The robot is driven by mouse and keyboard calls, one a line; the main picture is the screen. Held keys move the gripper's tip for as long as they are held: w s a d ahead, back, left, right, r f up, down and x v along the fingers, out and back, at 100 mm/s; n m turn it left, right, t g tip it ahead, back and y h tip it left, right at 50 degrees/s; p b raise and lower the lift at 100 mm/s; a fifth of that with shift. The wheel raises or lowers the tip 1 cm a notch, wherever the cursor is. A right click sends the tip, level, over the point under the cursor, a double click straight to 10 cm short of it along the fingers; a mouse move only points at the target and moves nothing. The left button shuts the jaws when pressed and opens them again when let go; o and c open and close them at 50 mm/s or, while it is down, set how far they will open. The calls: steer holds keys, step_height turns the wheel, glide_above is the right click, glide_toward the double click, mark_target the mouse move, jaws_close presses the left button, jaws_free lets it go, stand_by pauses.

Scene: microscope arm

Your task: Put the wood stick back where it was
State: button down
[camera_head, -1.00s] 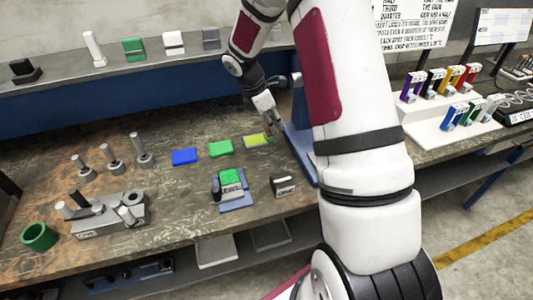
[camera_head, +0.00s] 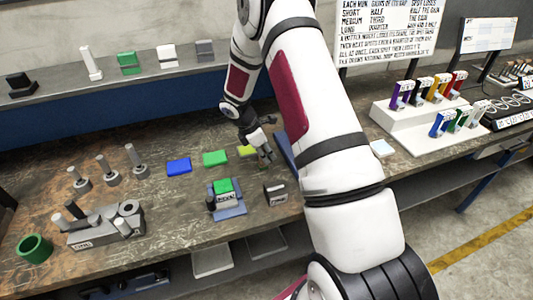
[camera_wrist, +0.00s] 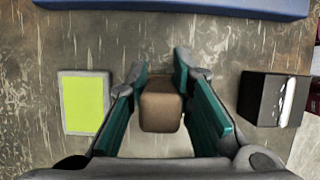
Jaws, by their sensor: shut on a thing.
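The wood stick shows in the wrist view as a brown block (camera_wrist: 160,112), seen nearly end-on between the teal fingers of my gripper (camera_wrist: 181,82). The fingers are shut on its sides. In the head view my gripper (camera_head: 265,153) is over the bench, just right of the yellow-green tile (camera_head: 247,150) and behind the small dark block with a pale face (camera_head: 275,193). The stick is too small and covered to make out clearly there. I cannot tell whether its lower end touches the bench.
In the wrist view the yellow-green tile (camera_wrist: 84,103) lies left and the dark block (camera_wrist: 266,98) stands right. A blue bar (camera_wrist: 190,6) crosses the far edge.

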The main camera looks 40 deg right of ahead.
steer(key=shift+f, duration=0.15)
steer(key=c, duration=1.4)
jaws_free()
steer(key=s+a+r+m+t+b, duration=0.15)
steer(key=a+r, duration=0.25)
steer(key=r, duration=0.7)
steer(key=s+a+r+m, duration=0.25)
steer(key=a+r, duration=0.25)
steer(key=r, duration=0.7)
steer(key=s+a+r+m+t+y, duration=0.1)
steer(key=s+a+r+m, duration=0.2)
steer(key=s, duration=0.4)
steer(key=s+a+r+m+t+y, duration=0.2)
steer(key=s+a+r+m, duration=0.2)
steer(key=s, duration=0.3)
steer(key=s+a+r+m+t+y, duration=0.1)
steer(key=s+a+r+m, duration=0.3)
steer(key=s, duration=0.4)
steer(key=shift+a+r+t, duration=0.1)
steer(key=shift+a+t, duration=0.3)
steer(key=shift+t, duration=0.25)
